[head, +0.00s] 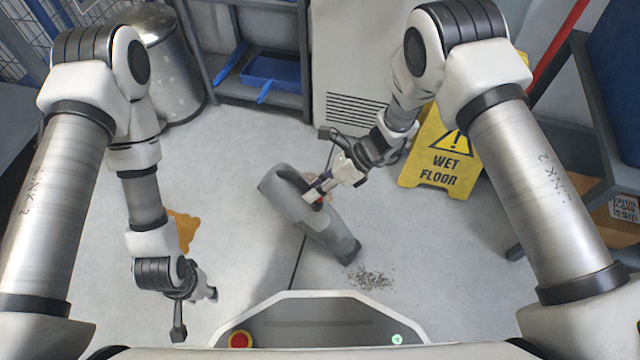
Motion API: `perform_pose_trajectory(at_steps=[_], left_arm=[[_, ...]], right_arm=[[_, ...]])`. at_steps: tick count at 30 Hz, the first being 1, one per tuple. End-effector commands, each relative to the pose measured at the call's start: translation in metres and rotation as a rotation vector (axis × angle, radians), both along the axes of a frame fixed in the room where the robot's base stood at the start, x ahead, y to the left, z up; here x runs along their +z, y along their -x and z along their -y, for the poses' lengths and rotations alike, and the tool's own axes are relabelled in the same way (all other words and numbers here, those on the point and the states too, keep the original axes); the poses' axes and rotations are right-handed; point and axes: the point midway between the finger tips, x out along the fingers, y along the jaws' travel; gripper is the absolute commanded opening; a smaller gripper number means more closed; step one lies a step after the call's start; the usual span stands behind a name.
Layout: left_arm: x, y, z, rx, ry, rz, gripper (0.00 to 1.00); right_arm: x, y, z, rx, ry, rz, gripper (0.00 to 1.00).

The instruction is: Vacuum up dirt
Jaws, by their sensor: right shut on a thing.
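A grey handheld vacuum (330,230) is in the middle of the head view, tilted across the view with its dark nozzle end at the lower right. My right gripper (316,192) is shut on the vacuum's handle. A small patch of scattered dark dirt (371,279) lies on the pale floor, just below and right of the nozzle. I cannot tell whether the nozzle touches the floor. My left gripper (196,300) hangs low at the left, away from the vacuum and dirt. Its fingers do not show clearly.
An orange-brown spill (184,230) lies on the floor at the left, partly behind my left arm. A yellow wet floor sign (437,165) stands at the right. A metal bin (172,65) and a rack with blue trays (272,73) stand at the back. Shelving (590,130) is at the right.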

Motion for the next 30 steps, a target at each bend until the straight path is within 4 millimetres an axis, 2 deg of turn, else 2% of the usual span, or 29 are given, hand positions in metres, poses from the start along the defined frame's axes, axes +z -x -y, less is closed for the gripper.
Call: perform_pose_trajectory(at_steps=[20, 30], left_arm=[[0.003, 0.0, 0.0, 0.0, 0.0, 0.0, 0.4], [-0.003, 0.0, 0.0, 0.0, 0.0, 0.0, 0.4]], right_arm=[[0.001, 0.028, -0.019, 0.001, 0.0, 0.002, 0.0], [0.0, 0.031, -0.001, -0.002, -0.001, 0.002, 0.0]])
